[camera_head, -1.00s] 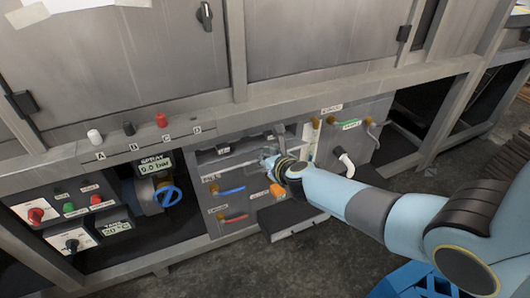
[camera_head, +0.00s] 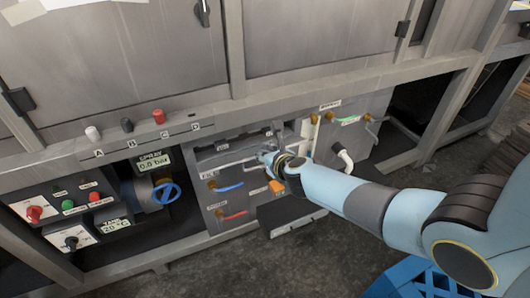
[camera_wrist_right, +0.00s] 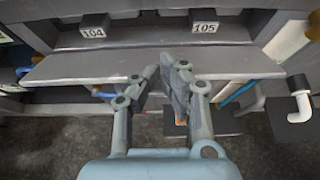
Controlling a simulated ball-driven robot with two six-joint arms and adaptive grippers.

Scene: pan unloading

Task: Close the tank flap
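The tank flap is a long plain grey plate (camera_wrist_right: 90,68) that lies across the upper part of the right wrist view, in front of a dark recess. In the head view it is a thin grey strip (camera_head: 228,160) under the recess, partly hidden by my right gripper. My right gripper (camera_head: 265,156) is at the right part of this strip. In the wrist view its two fingertips (camera_wrist_right: 160,66) are close together and overlap the plate near its middle. Nothing shows between them. I cannot tell whether they touch the plate. My left gripper is out of view.
A white bent pipe (camera_head: 345,158) is right of the gripper. A dark tray (camera_head: 290,217) is below. Blue and red valve handles are left. A blue crate (camera_head: 425,282) stands at the lower right.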

